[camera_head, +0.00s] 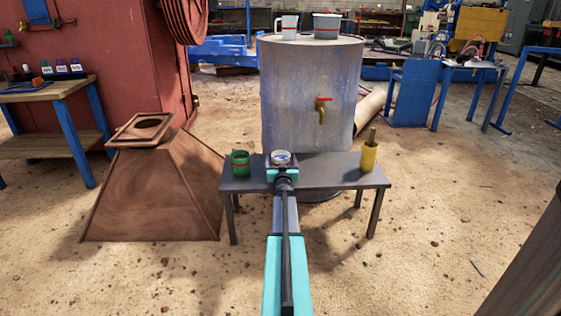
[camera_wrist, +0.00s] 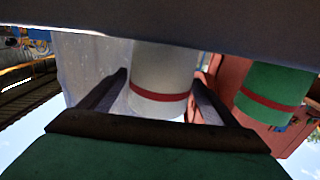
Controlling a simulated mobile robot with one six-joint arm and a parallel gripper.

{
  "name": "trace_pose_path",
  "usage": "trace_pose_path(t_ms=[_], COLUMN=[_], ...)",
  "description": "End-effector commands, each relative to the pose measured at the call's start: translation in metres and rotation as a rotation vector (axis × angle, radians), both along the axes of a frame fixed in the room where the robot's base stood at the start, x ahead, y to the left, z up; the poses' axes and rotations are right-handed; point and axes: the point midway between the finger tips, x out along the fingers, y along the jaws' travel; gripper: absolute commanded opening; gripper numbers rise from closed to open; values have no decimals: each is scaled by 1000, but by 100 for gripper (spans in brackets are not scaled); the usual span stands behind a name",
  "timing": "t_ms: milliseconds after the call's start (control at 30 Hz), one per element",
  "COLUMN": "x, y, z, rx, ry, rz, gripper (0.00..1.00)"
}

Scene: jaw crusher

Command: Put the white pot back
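The white pot (camera_head: 281,157) with a red band stands on the small grey table (camera_head: 318,172), at my gripper's end. In the wrist view, which is upside down, the white pot (camera_wrist: 163,85) shows between the two fingers. My gripper (camera_head: 281,168) also shows in the wrist view (camera_wrist: 163,74); its fingers are spread, one on each side of the pot. Slim gaps appear between fingers and pot, and contact is not clear. The table edge hides the pot's lower part in the wrist view.
A green pot (camera_head: 240,163) with a red band stands left on the table, and a yellow cup (camera_head: 369,158) stands right. A rusty hopper (camera_head: 150,195) stands left.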

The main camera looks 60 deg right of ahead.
Motion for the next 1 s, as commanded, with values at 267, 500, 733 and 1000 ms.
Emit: trace_pose_path(t_ms=[267, 500, 733, 1000], x=[0, -5, -17, -33], y=[0, 6, 23, 46], z=[1, 4, 5, 5], rx=[0, 1, 1, 1], ry=[0, 1, 1, 0], rz=[0, 0, -1, -1], gripper=[83, 83, 83, 83])
